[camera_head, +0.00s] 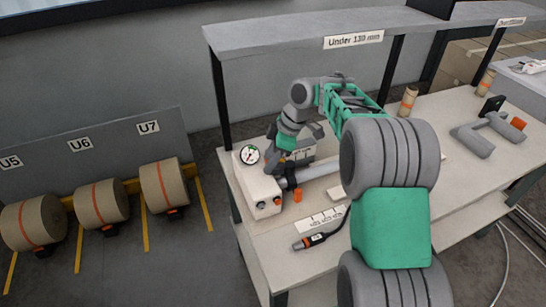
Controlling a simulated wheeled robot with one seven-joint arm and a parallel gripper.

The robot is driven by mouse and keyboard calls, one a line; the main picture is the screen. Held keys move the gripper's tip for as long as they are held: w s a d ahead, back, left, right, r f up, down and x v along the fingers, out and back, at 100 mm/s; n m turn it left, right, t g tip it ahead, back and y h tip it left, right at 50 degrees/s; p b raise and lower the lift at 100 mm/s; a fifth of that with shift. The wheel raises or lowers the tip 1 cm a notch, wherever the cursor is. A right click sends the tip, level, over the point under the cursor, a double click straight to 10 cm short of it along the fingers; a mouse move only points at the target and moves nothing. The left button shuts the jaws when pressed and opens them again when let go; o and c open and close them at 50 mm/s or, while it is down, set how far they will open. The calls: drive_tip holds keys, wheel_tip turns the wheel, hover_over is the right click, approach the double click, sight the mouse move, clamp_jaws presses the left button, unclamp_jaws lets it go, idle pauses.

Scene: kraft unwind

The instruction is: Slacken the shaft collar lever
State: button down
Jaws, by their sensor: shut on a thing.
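A grey shaft (322,170) sticks out to the right from a pale machine box (256,187) on the bench. A black shaft collar (291,178) sits around the shaft close to the box, with a small orange part (297,195) just below it. My gripper (278,167) points down at the collar's upper left side. It is shut on what looks like the collar's lever. The fingertips and the lever between them are small and mostly hidden, so I cannot tell the lever's angle.
A round gauge (249,154) stands on the box near my gripper. A black tool with an orange band (314,239) lies at the bench's front. A shelf (300,36) overhangs the back. A grey fitting (474,140) lies right.

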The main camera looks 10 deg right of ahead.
sight(280, 164)
drive_tip(key=shift+s+n, duration=0.15)
drive_tip(key=shift+n, duration=0.25)
drive_tip(key=c, duration=0.9)
unclamp_jaws()
drive_tip(key=p+v, duration=0.1)
drive_tip(key=v, duration=0.6)
drive_tip(key=shift+d+r, duration=0.15)
drive_tip(key=shift+r, duration=0.25)
